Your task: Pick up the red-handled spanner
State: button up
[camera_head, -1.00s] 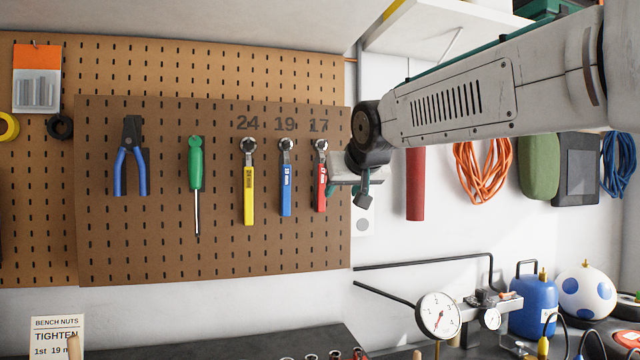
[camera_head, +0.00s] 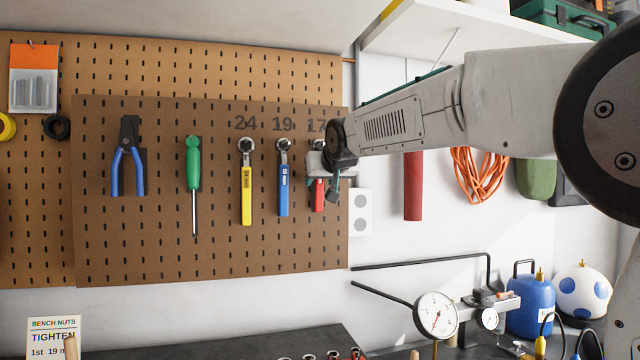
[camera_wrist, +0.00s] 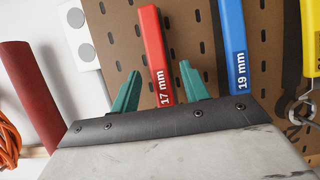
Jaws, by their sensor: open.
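The red-handled spanner (camera_head: 318,196) hangs on the brown pegboard under the number 17, partly hidden behind my gripper in the head view. In the wrist view its red handle (camera_wrist: 156,55), marked 17 mm, reaches down between the two green fingertips of my gripper (camera_wrist: 158,92). The fingers are apart, one on each side of the handle, with visible gaps. I cannot tell from the wrist view how deep the handle sits between them. In the head view my gripper (camera_head: 334,184) is at the board's right edge, at the upper part of this spanner.
The blue 19 mm spanner (camera_head: 284,188) hangs just left of the red one, and the yellow spanner (camera_head: 246,190) further left. A green screwdriver (camera_head: 194,170) and blue pliers (camera_head: 129,165) hang beyond. A white socket plate (camera_head: 361,212) and red tube (camera_head: 413,187) are to the right.

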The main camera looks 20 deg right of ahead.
grip_shut()
jog(key=shift+r, duration=0.1)
